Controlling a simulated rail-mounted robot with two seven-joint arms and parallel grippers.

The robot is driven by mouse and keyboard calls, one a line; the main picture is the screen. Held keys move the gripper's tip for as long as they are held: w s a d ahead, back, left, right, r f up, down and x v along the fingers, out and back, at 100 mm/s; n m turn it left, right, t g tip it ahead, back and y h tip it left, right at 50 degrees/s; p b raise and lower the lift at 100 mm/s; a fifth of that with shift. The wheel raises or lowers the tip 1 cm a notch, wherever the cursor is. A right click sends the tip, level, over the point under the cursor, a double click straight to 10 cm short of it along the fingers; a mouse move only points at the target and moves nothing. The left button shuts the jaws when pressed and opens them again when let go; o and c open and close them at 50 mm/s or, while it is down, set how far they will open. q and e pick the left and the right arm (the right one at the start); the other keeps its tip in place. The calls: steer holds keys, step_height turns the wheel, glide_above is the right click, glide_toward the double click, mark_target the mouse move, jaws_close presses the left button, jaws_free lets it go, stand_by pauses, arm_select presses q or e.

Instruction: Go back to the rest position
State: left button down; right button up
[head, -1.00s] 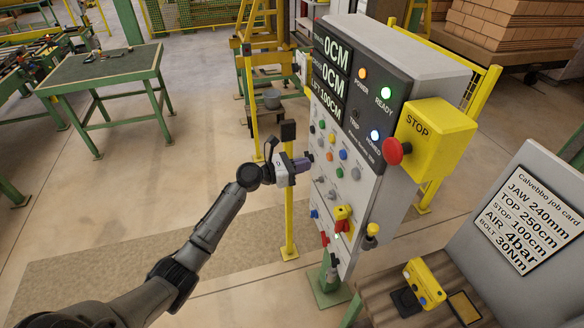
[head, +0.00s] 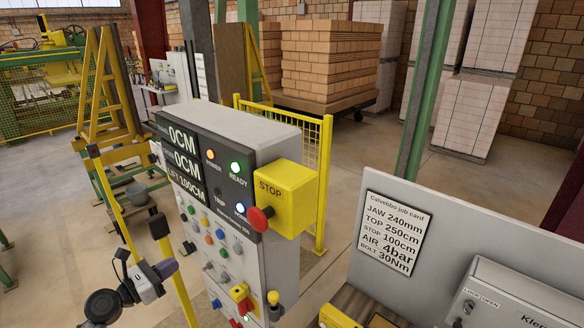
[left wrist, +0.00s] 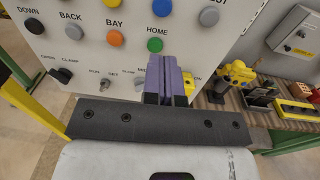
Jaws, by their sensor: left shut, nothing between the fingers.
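My left gripper (head: 168,268) is at the lower left of the head view, left of the control panel (head: 272,135). Its purple fingers are shut together with nothing between them. The fingers hide part of the switch row. My right gripper is in neither view.
A yellow STOP box (head: 285,195) with a red knob (head: 259,218) juts from the panel's side. A yellow post (head: 172,262) stands behind my left gripper. A job card (head: 391,232) is on a grey board at right.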

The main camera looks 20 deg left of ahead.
arm_select(q)
steer(key=s+d+f+m+g+y+p, duration=0.2)
steer(key=s+d+f+m+g, duration=0.1)
steer(key=s+d+m, duration=0.5)
steer(key=s+d+f+m+g+y+p, duration=0.2)
steer(key=s+d+m, duration=0.6)
steer(key=s+m, duration=0.6)
steer(key=s+d+f+m+g+y+p, duration=0.2)
steer(key=s+d+f+m+g+p, duration=0.2)
steer(key=s+d+m+g, duration=0.3)
steer(key=s+d+f+m, duration=0.1)
steer(key=s+m, duration=0.3)
steer(key=s, duration=0.3)
steer(key=shift+s+f+g+y, duration=0.2)
steer(key=shift+f+g+y, duration=0.1)
steer(key=shift+g+y, duration=0.1)
